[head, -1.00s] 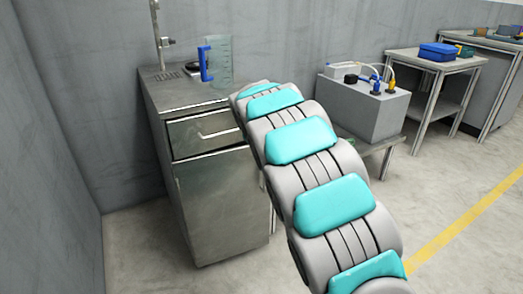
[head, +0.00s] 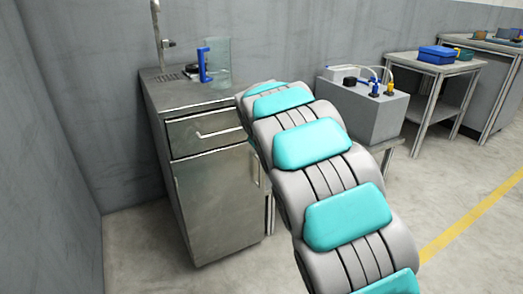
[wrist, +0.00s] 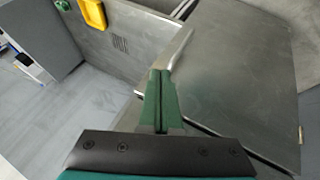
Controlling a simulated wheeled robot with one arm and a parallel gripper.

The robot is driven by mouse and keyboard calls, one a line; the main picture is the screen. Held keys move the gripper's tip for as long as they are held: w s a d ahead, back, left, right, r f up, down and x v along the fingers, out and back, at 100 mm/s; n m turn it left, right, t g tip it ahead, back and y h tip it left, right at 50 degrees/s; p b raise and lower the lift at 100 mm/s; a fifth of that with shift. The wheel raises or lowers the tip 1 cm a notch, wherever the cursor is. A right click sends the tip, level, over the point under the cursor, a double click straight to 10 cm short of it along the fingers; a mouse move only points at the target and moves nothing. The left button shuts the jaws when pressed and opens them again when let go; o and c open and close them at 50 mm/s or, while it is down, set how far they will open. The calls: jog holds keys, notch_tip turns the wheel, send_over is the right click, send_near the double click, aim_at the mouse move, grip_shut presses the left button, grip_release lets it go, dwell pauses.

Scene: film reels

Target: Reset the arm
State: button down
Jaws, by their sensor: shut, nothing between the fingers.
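My gripper (wrist: 160,102) shows in the wrist view with its green fingers shut together and nothing between them. It is in front of a metal cabinet front, with a pale metal bar (wrist: 178,50) just beyond the fingertips. I cannot tell whether they touch. In the head view my arm reaches toward the right side of the steel cabinet (head: 215,200), and its own links hide my gripper there.
A clear jug with a blue handle (head: 216,60) stands on the cabinet top. A grey box with cables (head: 362,110) is on a low table to the right. Further tables (head: 437,66) stand behind. The floor at front left is clear.

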jog(key=s+d+r, duration=0.2)
jog(key=d+r, duration=0.2)
jog(key=r, duration=0.3)
jog(key=s+d+f+m+g, duration=0.2)
jog(key=s, duration=0.9)
jog(key=s+d+f+m+g, duration=0.1)
jog(key=s+d+g, duration=0.1)
jog(key=s, duration=0.8)
jog(key=s+f+m+g+y, duration=0.1)
jog(key=s+f, duration=0.3)
jog(key=s, duration=1.2)
jog(key=s+a+f+m+g, duration=0.1)
jog(key=s+f+g, duration=0.3)
jog(key=s, duration=1.2)
jog(key=shift+s+a+m+y, duration=0.3)
jog(key=shift+m+y, duration=0.1)
jog(key=shift+m, duration=0.2)
jog(key=shift+f, duration=0.1)
